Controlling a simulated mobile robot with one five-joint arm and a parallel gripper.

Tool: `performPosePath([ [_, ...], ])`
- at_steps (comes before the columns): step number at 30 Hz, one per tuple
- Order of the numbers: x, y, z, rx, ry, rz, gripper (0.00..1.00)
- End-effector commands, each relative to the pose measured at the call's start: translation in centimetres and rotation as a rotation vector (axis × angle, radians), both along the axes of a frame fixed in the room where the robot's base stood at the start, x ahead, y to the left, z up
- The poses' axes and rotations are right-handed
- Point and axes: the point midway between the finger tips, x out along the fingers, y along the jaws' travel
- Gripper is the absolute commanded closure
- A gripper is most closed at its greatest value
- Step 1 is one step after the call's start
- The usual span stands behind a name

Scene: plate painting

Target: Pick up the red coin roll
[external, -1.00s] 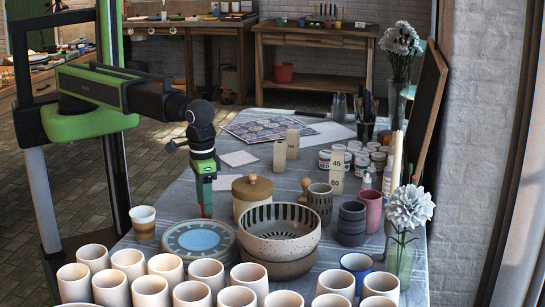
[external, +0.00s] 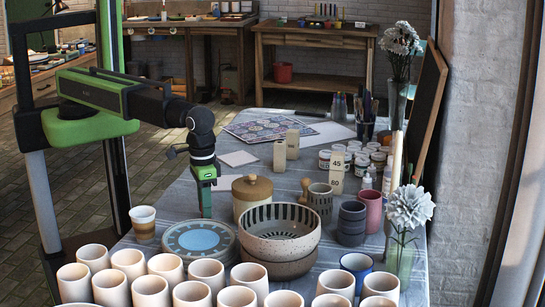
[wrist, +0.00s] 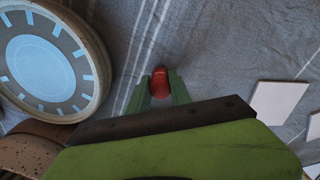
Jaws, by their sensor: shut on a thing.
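The red coin roll (wrist: 160,83) stands between the two green fingers of my gripper (wrist: 160,90) in the wrist view, with the fingers shut on its sides. Its lower end is hidden by the gripper body. In the external view my gripper (external: 206,208) points straight down at the grey cloth, just left of the lidded jar and behind the plates. The roll cannot be made out there, as the green finger covers it. I cannot tell whether the roll is clear of the cloth.
A stack of plates with a blue centre (external: 197,238) is close by, also in the wrist view (wrist: 42,65). A lidded jar (external: 252,197) and striped bowl (external: 280,231) stand right. Several cups (external: 150,290) fill the front. White tiles (wrist: 278,102) lie on open cloth.

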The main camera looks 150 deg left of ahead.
Motion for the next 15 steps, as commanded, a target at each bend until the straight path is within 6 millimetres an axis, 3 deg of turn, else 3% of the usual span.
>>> performPosePath([
  [8,0.0,0.0,1.1,0.000,0.000,0.000,1.00],
  [15,0.0,0.0,5.0,0.000,0.000,0.000,1.00],
])
